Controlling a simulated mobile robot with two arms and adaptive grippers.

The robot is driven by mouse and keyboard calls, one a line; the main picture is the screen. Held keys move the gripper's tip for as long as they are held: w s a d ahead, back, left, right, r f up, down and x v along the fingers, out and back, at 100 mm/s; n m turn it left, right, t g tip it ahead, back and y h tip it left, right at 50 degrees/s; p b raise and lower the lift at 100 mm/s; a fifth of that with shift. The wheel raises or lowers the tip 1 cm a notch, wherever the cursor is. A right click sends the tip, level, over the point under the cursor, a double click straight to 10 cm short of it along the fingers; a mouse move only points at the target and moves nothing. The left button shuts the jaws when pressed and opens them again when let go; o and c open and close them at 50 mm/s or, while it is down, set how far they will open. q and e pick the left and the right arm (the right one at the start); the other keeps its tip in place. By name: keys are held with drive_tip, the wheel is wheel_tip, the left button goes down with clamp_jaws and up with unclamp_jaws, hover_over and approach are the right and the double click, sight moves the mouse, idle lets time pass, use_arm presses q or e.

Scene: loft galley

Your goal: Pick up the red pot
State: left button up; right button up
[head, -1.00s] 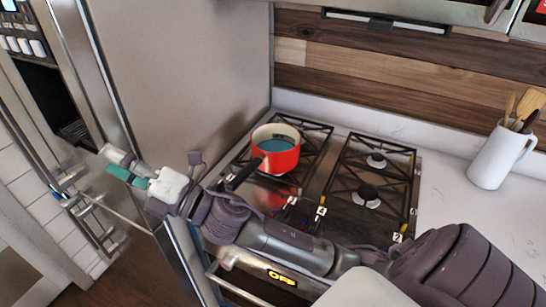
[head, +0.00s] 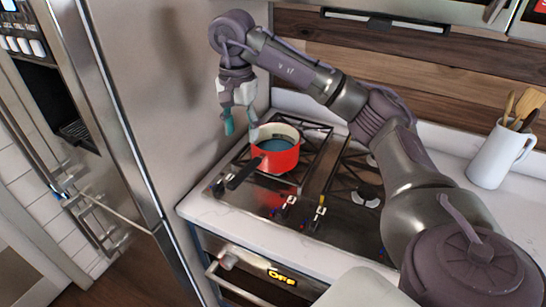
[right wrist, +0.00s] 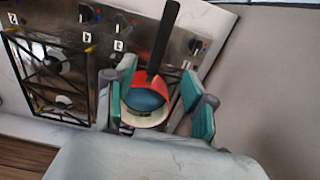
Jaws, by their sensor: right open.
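The red pot (head: 277,157) stands on the left burner grate of the stove, with a pale inside holding something blue and a black handle pointing toward the front left. My right gripper (head: 240,128) is open above the pot's left side, fingers pointing down, apart from the pot as far as I can see. In the right wrist view the red pot (right wrist: 148,100) shows between the two teal fingertips (right wrist: 160,104), with its black handle pointing up and away. My left gripper is not in view.
The stove (head: 322,213) has a second grate to the right, partly hidden by my right arm. A steel fridge side (head: 185,100) stands close on the left. A white jug with wooden utensils (head: 499,155) stands on the counter at right.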

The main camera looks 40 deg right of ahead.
hover_over(244, 172)
drive_tip(key=f, duration=0.8)
drive_tip(key=shift+w+d, duration=0.2)
drive_tip(key=shift+f+p, duration=0.15)
drive_tip(key=shift+p, duration=0.15)
drive_tip(key=f+p, duration=0.1)
drive_tip(key=f, duration=0.1)
drive_tip(key=f+p, duration=0.1)
drive_tip(key=f, duration=0.1)
drive_tip(key=shift+s+a+f, duration=0.15)
drive_tip(key=shift+a+f, duration=0.05)
drive_tip(key=shift+f, duration=0.25)
clamp_jaws()
drive_tip(key=shift+r, duration=0.1)
